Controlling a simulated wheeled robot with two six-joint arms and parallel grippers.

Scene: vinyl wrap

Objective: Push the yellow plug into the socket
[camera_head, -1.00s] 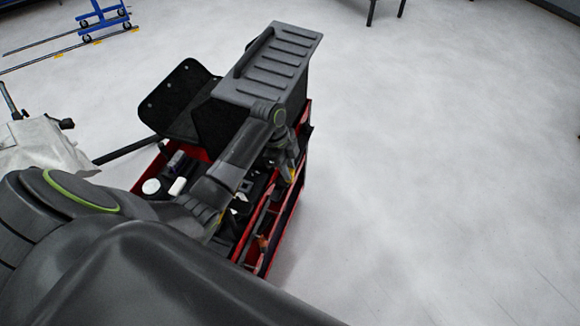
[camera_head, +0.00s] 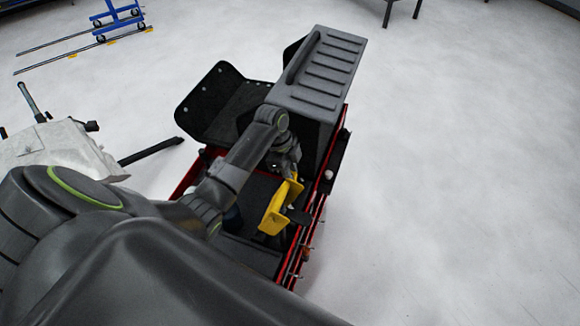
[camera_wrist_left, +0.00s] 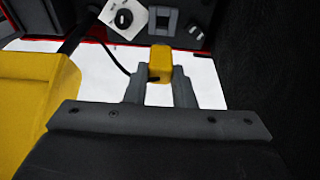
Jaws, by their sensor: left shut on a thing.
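My left gripper (camera_wrist_left: 159,78) is shut on a small yellow plug (camera_wrist_left: 160,62), which sticks out beyond the two grey fingers in the left wrist view. In the head view my left gripper (camera_head: 286,162) is over the red cart, partly hidden by its own arm. A grey-framed square fitting (camera_wrist_left: 163,21), perhaps the socket, is on a dark panel beyond the plug. The plug appears apart from it. In the head view, the plug cannot be told apart clearly from a larger yellow part beside the gripper. My right gripper is not in view.
The larger yellow part (camera_head: 274,212) hangs over the red cart (camera_head: 321,205); a yellow surface (camera_wrist_left: 28,100) fills the wrist view's left. A black knob (camera_wrist_left: 124,18) on a white plate sits left of the grey fitting. A grey ribbed box (camera_head: 320,70) is behind. Floor at right is clear.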

